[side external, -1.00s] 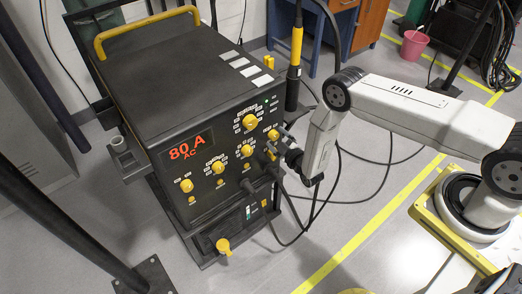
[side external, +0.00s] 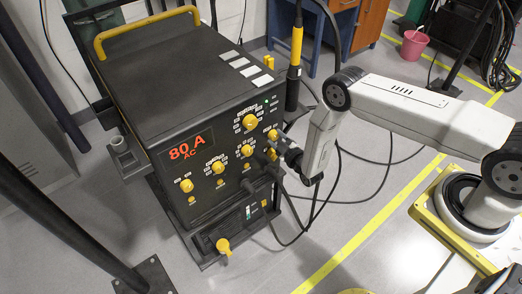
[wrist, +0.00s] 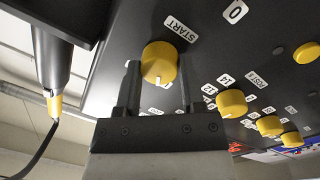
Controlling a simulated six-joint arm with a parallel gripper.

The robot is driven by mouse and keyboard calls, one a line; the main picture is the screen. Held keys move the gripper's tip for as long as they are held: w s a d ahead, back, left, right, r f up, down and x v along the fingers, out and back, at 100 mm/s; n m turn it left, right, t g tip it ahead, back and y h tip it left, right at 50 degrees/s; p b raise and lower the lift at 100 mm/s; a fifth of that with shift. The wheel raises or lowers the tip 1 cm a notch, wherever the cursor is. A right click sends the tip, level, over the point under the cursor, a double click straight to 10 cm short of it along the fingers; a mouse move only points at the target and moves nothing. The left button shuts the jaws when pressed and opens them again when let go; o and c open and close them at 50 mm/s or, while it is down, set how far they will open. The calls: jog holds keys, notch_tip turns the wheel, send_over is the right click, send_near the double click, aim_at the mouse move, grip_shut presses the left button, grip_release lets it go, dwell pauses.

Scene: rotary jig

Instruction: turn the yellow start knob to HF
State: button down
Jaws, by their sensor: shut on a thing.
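The yellow start knob (wrist: 160,62) sits beside the START label (wrist: 181,27) on the black panel in the wrist view. My gripper (wrist: 160,75) has one finger on each side of it and is shut on it. A short pale mark shows on the knob's lower edge, toward my palm. Small labels below the knob are partly hidden, and I cannot read HF. In the side view my gripper (side external: 274,146) reaches the right part of the front panel, and its fingers partly cover that area.
Other yellow knobs (wrist: 231,103) sit to the right in the wrist view. A cable (side external: 286,196) hangs below my gripper. A yellow-handled torch (side external: 296,45) stands behind.

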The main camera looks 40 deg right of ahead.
jog(key=m, duration=0.5)
jog(key=shift+m, duration=0.3)
jog(key=m, duration=0.5)
jog(key=shift+g+y, duration=0.3)
jog(key=shift+g, duration=0.1)
jog(key=shift+m, duration=0.3)
jog(key=shift+c, duration=1)
grip_release()
jog(key=shift+s, duration=0.1)
jog(key=s, duration=0.7)
jog(key=shift+s+r, duration=0.3)
jog(key=shift+s, duration=0.05)
